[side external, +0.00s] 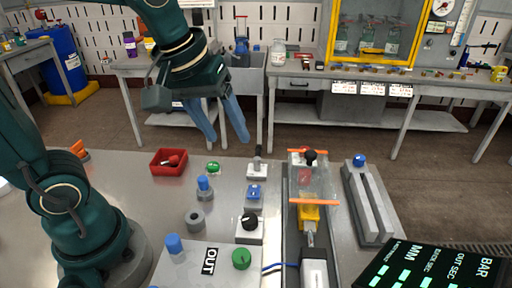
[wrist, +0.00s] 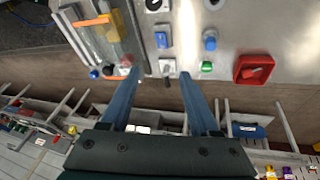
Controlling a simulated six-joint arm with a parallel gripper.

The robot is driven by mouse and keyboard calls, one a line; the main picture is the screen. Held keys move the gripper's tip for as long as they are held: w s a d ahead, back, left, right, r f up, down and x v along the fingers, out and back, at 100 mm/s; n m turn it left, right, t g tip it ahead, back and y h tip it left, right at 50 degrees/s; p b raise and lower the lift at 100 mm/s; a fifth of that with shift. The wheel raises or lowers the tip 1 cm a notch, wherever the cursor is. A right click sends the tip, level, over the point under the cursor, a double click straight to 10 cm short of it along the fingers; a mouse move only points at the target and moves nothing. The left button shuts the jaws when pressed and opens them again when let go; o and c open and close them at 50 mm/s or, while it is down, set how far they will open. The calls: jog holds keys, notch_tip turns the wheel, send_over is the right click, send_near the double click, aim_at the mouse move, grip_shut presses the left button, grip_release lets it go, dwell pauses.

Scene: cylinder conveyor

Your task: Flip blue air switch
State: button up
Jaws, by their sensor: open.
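A blue switch (side external: 254,192) sits on a small grey block in the middle of the bench. It also shows in the wrist view (wrist: 162,38), near the top centre. My gripper (side external: 228,138) is open and empty, with its blue fingers pointing down above the far side of the bench. In the wrist view my gripper (wrist: 159,75) has its fingertips spread apart, and the blue switch lies beyond them, apart from both. A white block with a dark toggle lever (side external: 257,165) stands behind the blue switch and shows between the fingertips in the wrist view (wrist: 167,66).
A black knob (side external: 249,222) stands in front of the switch. A green button (side external: 213,166), blue-topped cylinder (side external: 204,184) and red tray (side external: 168,162) lie to the left. A clear-covered conveyor (side external: 312,185) with orange bars stands to the right. A green button (side external: 241,259) is in front.

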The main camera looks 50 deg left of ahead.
jog(key=w+f+n+g, duration=0.2)
jog(key=w+f, duration=0.2)
jog(key=w, duration=0.1)
jog(key=g, duration=0.2)
send_over(254, 189)
jog(key=shift+n, duration=0.3)
notch_tip(254, 189, down, 6)
jog(key=shift+w+f, duration=0.1)
jog(key=shift+f, duration=2.95)
grip_shut()
